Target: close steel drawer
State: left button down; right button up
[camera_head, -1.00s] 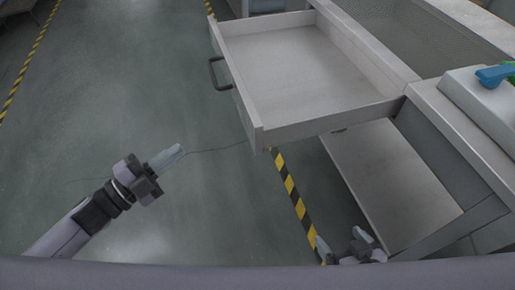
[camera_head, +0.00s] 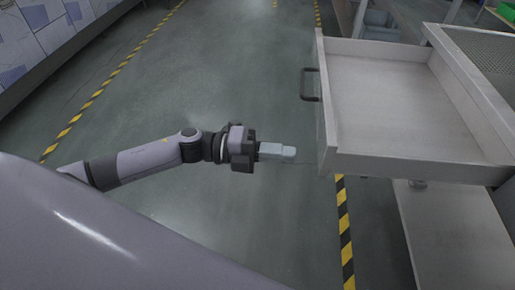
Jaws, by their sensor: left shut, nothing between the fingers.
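The steel drawer (camera_head: 395,95) is pulled far out of the cabinet (camera_head: 470,60) at the right, and it looks empty. Its dark handle (camera_head: 308,85) is on the front panel, which faces left. My left gripper (camera_head: 290,152) is shut and empty. In the picture it lies to the left of the drawer's near front corner and below the handle, with a gap between its fingertips and the panel. My right gripper is out of view.
A lower shelf (camera_head: 445,235) shows under the drawer. Yellow-black tape (camera_head: 345,230) runs along the floor beneath it, and another strip (camera_head: 90,100) lies at the left. The floor (camera_head: 215,80) left of the drawer is clear. A patterned wall or panel stands at upper left.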

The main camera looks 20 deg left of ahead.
aim_at(322, 157)
pick_arm(q)
jog(key=x, duration=0.4)
jog(key=shift+d, duration=0.1)
jog(key=shift+w+d, duration=0.2)
jog(key=shift+d, duration=0.2)
jog(key=shift+d, duration=0.1)
